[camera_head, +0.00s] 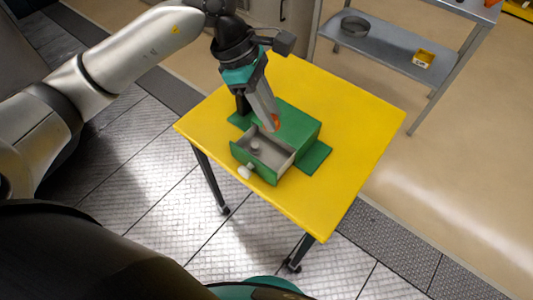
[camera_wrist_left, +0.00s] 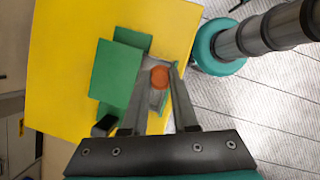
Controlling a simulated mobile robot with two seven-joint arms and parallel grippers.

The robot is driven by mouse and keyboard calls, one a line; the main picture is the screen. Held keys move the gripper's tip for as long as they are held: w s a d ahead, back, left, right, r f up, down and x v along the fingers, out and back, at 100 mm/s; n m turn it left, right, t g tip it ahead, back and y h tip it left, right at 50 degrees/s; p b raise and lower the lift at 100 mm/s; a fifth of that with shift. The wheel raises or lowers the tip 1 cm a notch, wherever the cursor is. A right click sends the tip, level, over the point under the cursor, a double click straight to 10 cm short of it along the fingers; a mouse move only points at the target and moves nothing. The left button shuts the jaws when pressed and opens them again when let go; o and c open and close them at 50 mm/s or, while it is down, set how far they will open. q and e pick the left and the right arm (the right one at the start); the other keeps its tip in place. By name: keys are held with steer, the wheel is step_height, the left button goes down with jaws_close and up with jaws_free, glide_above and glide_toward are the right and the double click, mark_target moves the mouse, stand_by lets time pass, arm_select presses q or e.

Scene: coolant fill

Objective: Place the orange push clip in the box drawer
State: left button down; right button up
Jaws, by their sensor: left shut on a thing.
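The orange push clip (camera_head: 276,121) is held between the fingertips of my left gripper (camera_head: 271,124), and it shows as an orange disc (camera_wrist_left: 159,77) in the left wrist view. The gripper is shut on it, above the back part of the open drawer. The box drawer (camera_head: 272,158) is pulled out of the green box (camera_head: 298,124) towards the near side. Its grey inside holds a small grey round piece (camera_head: 255,146). A white knob (camera_head: 245,172) is on its front. The fingers hide part of the drawer. My right gripper is not in view.
The green box stands on a yellow table (camera_head: 350,110) with free room around it. At the back right, a grey shelf (camera_head: 385,54) carries a round metal ring (camera_head: 355,26) and a small yellow box (camera_head: 424,58). Tiled floor lies around the table.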

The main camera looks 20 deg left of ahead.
arm_select(q)
steer(key=r+n, duration=0.1)
steer(key=n, duration=0.1)
steer(key=w+r+n+t, duration=0.1)
steer(key=shift+w+r+n, duration=0.15)
steer(key=shift+r+n, duration=0.1)
steer(key=shift+n, duration=0.15)
steer(key=shift+w+r+n+t, duration=0.15)
steer(key=shift+n+t, duration=0.15)
steer(key=shift+n, duration=0.2)
steer(key=b, duration=0.2)
glide_above(278, 163)
steer(key=a, duration=0.2)
steer(key=f, duration=1.5)
steer(key=shift+s+d+f, duration=0.2)
steer(key=shift+s+f, duration=0.2)
steer(key=shift+f+b, duration=0.55)
steer(key=shift+f, duration=1.45)
steer(key=shift+f+y, duration=0.2)
steer(key=shift+y, duration=0.1)
steer(key=c, duration=1)
jaws_free()
steer(key=shift+r, duration=0.15)
